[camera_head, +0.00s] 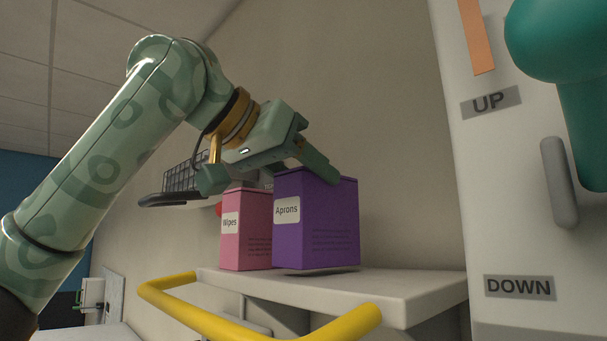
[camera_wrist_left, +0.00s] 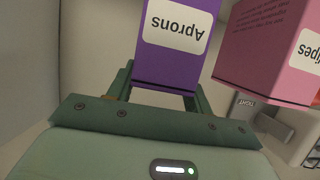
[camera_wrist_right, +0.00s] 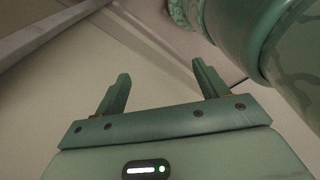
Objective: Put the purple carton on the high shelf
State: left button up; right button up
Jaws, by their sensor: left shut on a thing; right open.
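The purple carton (camera_head: 318,228), labelled "Aprons", is upright at the high shelf (camera_head: 420,288). Its base is at or just above the shelf top, with a dark shadow under it; I cannot tell if it touches. My left gripper (camera_head: 300,170) is shut on the carton's upper part from above. The carton (camera_wrist_left: 178,45) also shows between the fingers in the left wrist view, where its far end is cut off. My right gripper (camera_wrist_right: 161,75) is open and empty in the right wrist view, away from the shelf.
A pink "Wipes" carton (camera_head: 244,230) stands close on the purple carton's left. A yellow rail (camera_head: 250,316) runs before the shelf. A dark wire basket (camera_head: 185,178) is behind. A panel with "UP" (camera_head: 490,102) and a large teal part (camera_head: 565,40) stands right. The shelf's right end is bare.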

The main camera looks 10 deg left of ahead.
pick_arm(q)
jog(key=shift+w+a+f, duration=0.3)
jog(key=shift+a+f, duration=0.1)
jog(key=shift+a, duration=0.55)
jog(key=o, duration=1.2)
jog(key=shift+d+f, duration=0.15)
jog(key=shift+d, duration=0.1)
jog(key=o, duration=0.3)
jog(key=shift+s+d, duration=0.1)
jog(key=shift+d, duration=0.1)
jog(key=shift+a+r, duration=0.2)
jog(key=shift+a, duration=0.05)
jog(key=b+v, duration=0.2)
jog(key=v, duration=0.9)
jog(key=shift+s+a+r, duration=0.1)
jog(key=shift+s+r, duration=0.1)
jog(key=shift+s, duration=0.1)
pick_arm(e)
jog(key=shift+s+a+f, duration=0.2)
jog(key=shift+a+f, duration=0.1)
jog(key=shift+f, duration=0.25)
jog(key=shift+s+a+f, duration=0.15)
jog(key=shift+a+f, duration=0.15)
jog(key=shift+f, duration=0.25)
